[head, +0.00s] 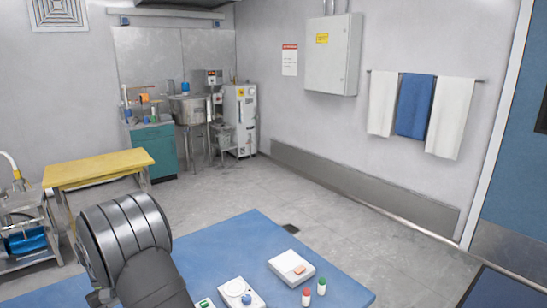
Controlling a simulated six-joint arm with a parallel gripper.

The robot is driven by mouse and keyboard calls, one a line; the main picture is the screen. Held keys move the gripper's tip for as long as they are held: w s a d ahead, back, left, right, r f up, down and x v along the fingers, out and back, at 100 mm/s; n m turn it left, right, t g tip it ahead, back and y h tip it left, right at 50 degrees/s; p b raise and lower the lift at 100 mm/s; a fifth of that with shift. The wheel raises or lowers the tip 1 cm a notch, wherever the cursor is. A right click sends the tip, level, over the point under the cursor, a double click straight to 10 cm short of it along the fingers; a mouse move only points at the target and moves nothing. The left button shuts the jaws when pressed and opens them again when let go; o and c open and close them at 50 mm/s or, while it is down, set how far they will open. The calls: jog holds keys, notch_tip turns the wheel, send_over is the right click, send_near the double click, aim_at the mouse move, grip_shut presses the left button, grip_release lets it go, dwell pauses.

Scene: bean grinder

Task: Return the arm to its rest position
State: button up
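Part of my arm, a thick dark grey segment with a ribbed, banded joint, fills the lower left of the head view. It stands up in front of the blue table top (222,247) and hides the table's left part. The arm runs out of the picture at the bottom edge. I cannot make out my gripper's fingers anywhere in this view.
A yellow-topped bench (98,168) stands behind left. The table's back part is clear.

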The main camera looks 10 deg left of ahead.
jog(key=shift+x, duration=1.45)
jog(key=v, duration=1.7)
jog(key=x, duration=1.6)
jog(key=shift+d+f, duration=0.15)
jog(key=shift+f, duration=0.05)
jog(key=shift+d+f+m, duration=0.1)
jog(key=shift+f+m, duration=0.2)
jog(key=m+g+y, duration=0.1)
jog(key=m, duration=0.3)
jog(key=shift+d, duration=0.1)
jog(key=m+y, duration=0.1)
jog(key=m, duration=0.1)
jog(key=m+g, duration=0.1)
jog(key=m, duration=0.1)
jog(key=shift+w+d+m+y, duration=0.1)
jog(key=shift+d+m+y, duration=0.05)
jog(key=shift+m+y, duration=0.2)
jog(key=m+y, duration=0.2)
jog(key=m, duration=0.2)
jog(key=shift+d+r+m, duration=0.1)
jog(key=shift+m, duration=0.15)
jog(key=shift+d+m+y, duration=0.1)
jog(key=shift+m+y, duration=0.45)
jog(key=shift+m, duration=1.15)
